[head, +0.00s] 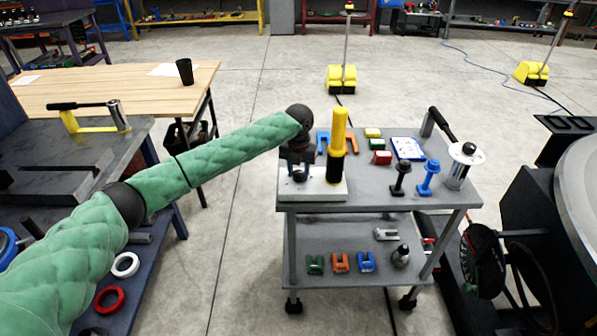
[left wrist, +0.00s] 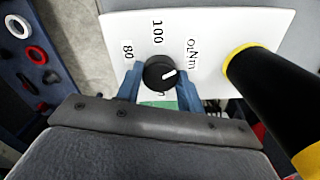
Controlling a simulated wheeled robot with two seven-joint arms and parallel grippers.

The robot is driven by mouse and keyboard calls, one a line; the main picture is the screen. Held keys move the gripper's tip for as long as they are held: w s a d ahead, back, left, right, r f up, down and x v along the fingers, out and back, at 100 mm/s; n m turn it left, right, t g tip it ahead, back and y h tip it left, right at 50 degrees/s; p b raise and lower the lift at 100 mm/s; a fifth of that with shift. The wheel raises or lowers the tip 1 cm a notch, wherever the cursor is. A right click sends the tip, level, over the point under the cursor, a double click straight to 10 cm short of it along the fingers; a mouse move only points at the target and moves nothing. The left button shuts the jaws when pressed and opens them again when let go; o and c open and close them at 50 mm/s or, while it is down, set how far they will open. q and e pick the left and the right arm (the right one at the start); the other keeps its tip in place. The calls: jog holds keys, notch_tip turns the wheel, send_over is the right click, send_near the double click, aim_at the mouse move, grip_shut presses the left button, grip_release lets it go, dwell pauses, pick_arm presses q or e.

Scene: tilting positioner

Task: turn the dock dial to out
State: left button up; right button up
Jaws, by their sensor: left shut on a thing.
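The dock (head: 330,190) is a pale block on the left of the grey trolley top, with a yellow and black upright tool (head: 338,135) standing in it. In the left wrist view its white face (left wrist: 215,28) carries "80", "100" and a partly readable label ending in "Nm". The dial (left wrist: 159,74) is a round black knob with a white mark pointing right and slightly up. My left gripper (head: 297,170) reaches down over the dock; its blue fingers (left wrist: 158,85) are shut on the dial's sides. A lower label is mostly hidden by the gripper. My right gripper is out of view.
Coloured blocks lie behind. The trolley's lower shelf (head: 340,240) holds several small parts. A wooden table (head: 110,88) is at left.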

aim_at(299, 173)
pick_arm(q)
jog(key=shift+r, duration=0.1)
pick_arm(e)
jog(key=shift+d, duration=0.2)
pick_arm(q)
jog(key=o, duration=1)
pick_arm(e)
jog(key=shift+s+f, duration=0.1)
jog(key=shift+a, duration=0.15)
pick_arm(q)
jog(key=shift+r, duration=0.4)
notch_tip(299, 173, up, 7)
jog(key=b, duration=0.2)
jog(key=shift+b, duration=0.35)
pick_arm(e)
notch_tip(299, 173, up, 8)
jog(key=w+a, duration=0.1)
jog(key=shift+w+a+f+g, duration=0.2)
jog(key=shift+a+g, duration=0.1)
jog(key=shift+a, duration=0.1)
pick_arm(q)
jog(key=shift+f, duration=0.1)
